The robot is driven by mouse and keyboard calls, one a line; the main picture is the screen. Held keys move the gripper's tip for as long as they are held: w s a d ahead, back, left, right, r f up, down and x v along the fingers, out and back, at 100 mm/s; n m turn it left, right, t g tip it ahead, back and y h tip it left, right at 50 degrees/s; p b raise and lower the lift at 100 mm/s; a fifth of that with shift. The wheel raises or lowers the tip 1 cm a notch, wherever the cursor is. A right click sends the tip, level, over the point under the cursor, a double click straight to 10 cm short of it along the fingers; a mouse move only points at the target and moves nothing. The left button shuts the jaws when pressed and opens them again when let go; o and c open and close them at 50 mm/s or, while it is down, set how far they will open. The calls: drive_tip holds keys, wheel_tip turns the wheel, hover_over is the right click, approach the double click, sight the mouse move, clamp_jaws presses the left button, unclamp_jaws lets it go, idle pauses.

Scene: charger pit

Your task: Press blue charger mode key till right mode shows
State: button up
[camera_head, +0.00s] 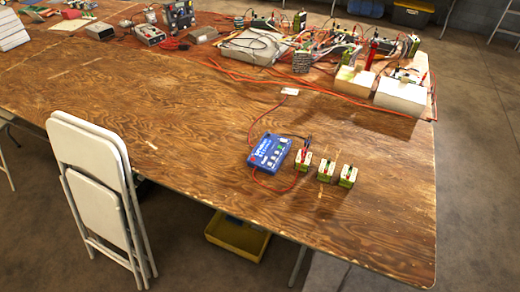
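The blue charger (269,152) lies on the wooden table (200,150), right of the middle of the head view. Its top carries white lettering and several light keys; a small dark panel also shows, too small to read. I cannot tell which key is the mode key or what mode shows. Red and dark wires run from the charger toward a small green-and-white battery (303,161) with a red connector. Two similar batteries, a middle one (326,171) and a right one (348,177), stand beside it. My gripper is not in view.
White and grey boxes (402,95), red cables and electronics crowd the table's far side. A white folding chair (92,190) stands at the near left edge. A yellow bin (237,236) sits below the table. The wood around the charger is mostly clear.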

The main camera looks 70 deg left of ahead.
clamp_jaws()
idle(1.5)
